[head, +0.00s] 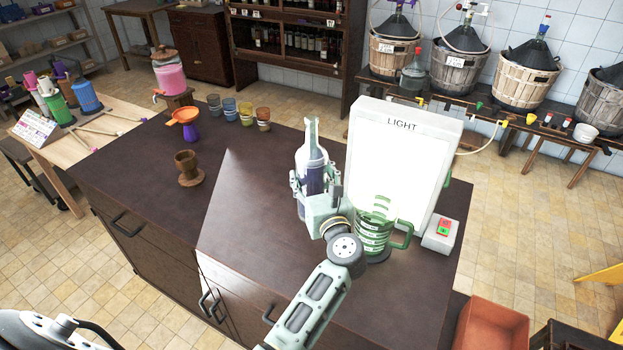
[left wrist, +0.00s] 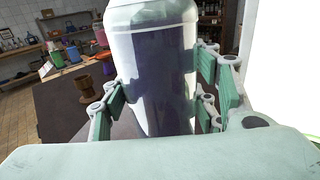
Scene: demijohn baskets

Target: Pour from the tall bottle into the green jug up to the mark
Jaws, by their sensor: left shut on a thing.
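The tall bottle (head: 312,160) is clear with dark purple contents and stands upright in the head view. My left gripper (head: 316,190) is shut around its body. In the left wrist view the bottle (left wrist: 155,70) fills the middle, with the fingers of my left gripper (left wrist: 160,100) on both sides. Its base is hidden, so I cannot tell whether it touches the table. The green jug (head: 374,240) stands just right of my gripper, see-through, with pale bands and a handle on its right. Its fill level is unclear. My right gripper is not in view.
A lit panel marked LIGHT (head: 392,165) stands behind the jug, with a red-green switch box (head: 441,234) beside it.

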